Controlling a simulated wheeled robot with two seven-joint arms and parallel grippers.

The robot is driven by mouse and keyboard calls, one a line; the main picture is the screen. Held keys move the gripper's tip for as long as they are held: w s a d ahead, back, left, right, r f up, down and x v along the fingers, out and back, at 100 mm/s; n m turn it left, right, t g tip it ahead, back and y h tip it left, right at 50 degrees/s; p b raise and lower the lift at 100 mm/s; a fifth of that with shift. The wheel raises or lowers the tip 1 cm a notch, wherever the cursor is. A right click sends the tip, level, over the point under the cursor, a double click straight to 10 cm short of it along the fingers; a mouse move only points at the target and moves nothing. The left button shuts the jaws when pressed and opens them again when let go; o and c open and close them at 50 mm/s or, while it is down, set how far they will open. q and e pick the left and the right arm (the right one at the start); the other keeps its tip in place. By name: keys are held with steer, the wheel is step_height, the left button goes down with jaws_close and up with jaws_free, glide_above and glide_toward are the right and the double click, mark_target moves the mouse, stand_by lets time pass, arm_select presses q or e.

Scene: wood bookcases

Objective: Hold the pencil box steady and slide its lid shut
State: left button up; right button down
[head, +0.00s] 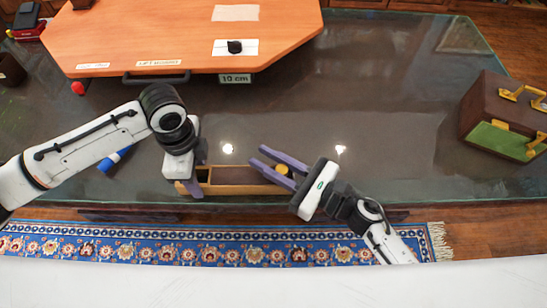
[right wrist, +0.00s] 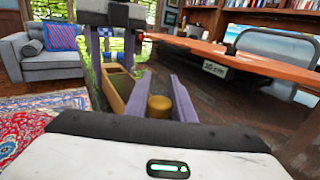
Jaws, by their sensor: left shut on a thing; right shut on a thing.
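The wooden pencil box (head: 237,189) lies lengthwise near the table's front edge, its dark inside showing in the middle. It also shows in the right wrist view (right wrist: 118,90). My left gripper (head: 196,174) is shut on the box's left end, its purple fingers on either side. My right gripper (head: 277,166) is at the right end, with its fingers on either side of a round yellow-brown knob (head: 282,170), shut on it. The knob shows between the fingers in the right wrist view (right wrist: 158,105). The lid panel is mostly hidden by my right gripper.
An orange-topped board (head: 180,35) with a "10 cm" label stands behind. A red ball (head: 78,88) is further back. A brown and green case (head: 500,115) stands far right. The glass top between is clear.

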arm_select(q)
steer(key=shift+d, duration=0.2)
arm_select(e)
steer(key=c, duration=1.5)
jaws_free()
steer(key=shift+s+a, duration=0.1)
steer(key=shift+a, duration=0.05)
steer(key=shift+s+d, duration=0.15)
steer(key=shift+d, duration=0.25)
arm_select(q)
steer(key=shift+a, duration=0.1)
arm_select(e)
steer(key=v, duration=1.1)
steer(key=shift+s+d, duration=0.1)
arm_select(q)
steer(key=o, duration=1.3)
